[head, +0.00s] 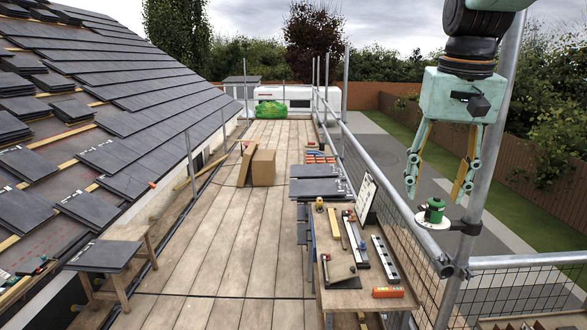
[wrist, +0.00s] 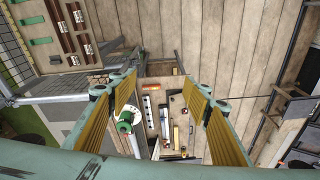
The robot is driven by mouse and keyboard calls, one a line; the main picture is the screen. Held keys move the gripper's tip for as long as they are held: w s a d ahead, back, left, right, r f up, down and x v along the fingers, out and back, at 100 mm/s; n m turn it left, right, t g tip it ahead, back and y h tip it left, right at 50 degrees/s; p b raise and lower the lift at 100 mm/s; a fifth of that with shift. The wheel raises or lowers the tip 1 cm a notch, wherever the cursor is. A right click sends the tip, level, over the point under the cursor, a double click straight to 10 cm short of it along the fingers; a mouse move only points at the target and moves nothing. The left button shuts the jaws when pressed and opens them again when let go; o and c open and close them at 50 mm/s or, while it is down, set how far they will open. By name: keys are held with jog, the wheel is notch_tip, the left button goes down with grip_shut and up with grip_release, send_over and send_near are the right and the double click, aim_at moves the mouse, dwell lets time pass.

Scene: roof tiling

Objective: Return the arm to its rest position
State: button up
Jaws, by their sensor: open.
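My gripper (head: 437,190) hangs at the upper right of the head view, beside the scaffold pole, with its fingers pointing down. Its two fingers are spread apart with nothing between them. In the wrist view my gripper (wrist: 165,108) also shows open, with yellow inner pads on both sides. A green canister (head: 434,211) on a small round white plate at the scaffold rail is just below the fingertips in the head view. In the wrist view the green canister (wrist: 126,122) shows close by the left finger.
A workbench (head: 345,300) holding several tools stands at lower centre. Scaffold rails (head: 390,190) run along the right side. Dark tiles (head: 315,188) are stacked on the deck's right side. A cardboard box (head: 263,168) sits on the deck, whose middle planks (head: 220,240) are clear. The tiled roof is at left.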

jog(key=s+a+f+n+b, duration=0.1)
jog(key=s+f, duration=0.4)
jog(key=s, duration=0.5)
jog(key=s+a+f+t+b, duration=0.1)
jog(key=s+a+f+b, duration=0.3)
jog(key=s, duration=0.7)
jog(key=s+a+f+n+t+b, duration=0.1)
jog(key=s+a+f+b, duration=0.2)
jog(key=s+f, duration=0.3)
jog(key=s, duration=0.4)
jog(key=shift+s+a+n, duration=0.3)
jog(key=shift+s+a, duration=0.05)
jog(key=shift+s, duration=0.05)
dwell(0.8)
